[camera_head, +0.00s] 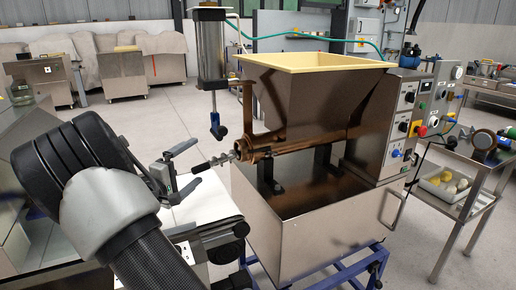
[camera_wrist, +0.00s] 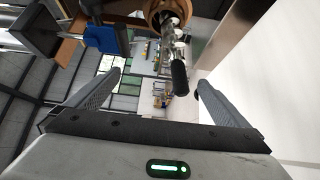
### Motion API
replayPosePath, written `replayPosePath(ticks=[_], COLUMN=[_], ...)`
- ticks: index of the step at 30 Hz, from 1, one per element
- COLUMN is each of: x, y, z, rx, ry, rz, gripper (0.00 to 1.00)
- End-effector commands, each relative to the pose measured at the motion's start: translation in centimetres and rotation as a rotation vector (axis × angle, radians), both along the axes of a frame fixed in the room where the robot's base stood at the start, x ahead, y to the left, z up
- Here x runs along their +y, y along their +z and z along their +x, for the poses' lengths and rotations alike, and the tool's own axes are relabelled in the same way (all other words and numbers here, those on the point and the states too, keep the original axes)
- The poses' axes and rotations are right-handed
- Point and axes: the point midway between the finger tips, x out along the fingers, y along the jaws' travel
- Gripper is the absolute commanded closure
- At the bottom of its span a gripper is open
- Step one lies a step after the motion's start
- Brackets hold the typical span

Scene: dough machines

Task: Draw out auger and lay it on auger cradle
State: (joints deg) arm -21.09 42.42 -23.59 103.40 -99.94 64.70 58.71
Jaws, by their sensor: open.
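The auger (camera_head: 222,160) is a grey metal screw shaft. Its end sticks out of the open mouth of the brown barrel (camera_head: 262,151) below the hopper; the rest is hidden inside. In the wrist view the auger (camera_wrist: 170,38) shows with a dark grip (camera_wrist: 179,75) at its near end. My gripper (camera_head: 190,170) is just left of the auger's end in the head view. It is open and empty. In the wrist view its fingers (camera_wrist: 159,80) stand wide on either side of the dark grip, apart from it. I cannot make out the auger cradle.
The hopper (camera_head: 306,95) sits above a metal tank (camera_head: 310,225). A white belt surface (camera_head: 207,200) lies below my gripper. A vertical cylinder (camera_head: 208,55) stands behind the barrel mouth. A side table (camera_head: 455,205) with a tray is at right. Open floor lies behind.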

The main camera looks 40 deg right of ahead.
Motion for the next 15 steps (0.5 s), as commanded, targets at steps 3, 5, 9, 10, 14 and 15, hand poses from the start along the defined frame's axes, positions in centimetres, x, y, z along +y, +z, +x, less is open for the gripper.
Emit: replayPosePath(ticks=[3,5,9,10,14,15], x=[0.6,0.9,1.5,1.6,2.2,2.4], y=[0.0,0.0,0.0,0.0,0.0,0.0], z=[-0.3,-0.4,-0.7,-0.7,-1.1,-1.1], rx=[0.0,0.0,0.0,0.0,0.001,0.001], ry=[0.0,0.001,0.002,0.001,0.0,0.0], rz=[0.0,-0.001,0.0,0.0,0.0,0.0], gripper=[0.0,0.0,0.0,0.0,0.0,0.0])
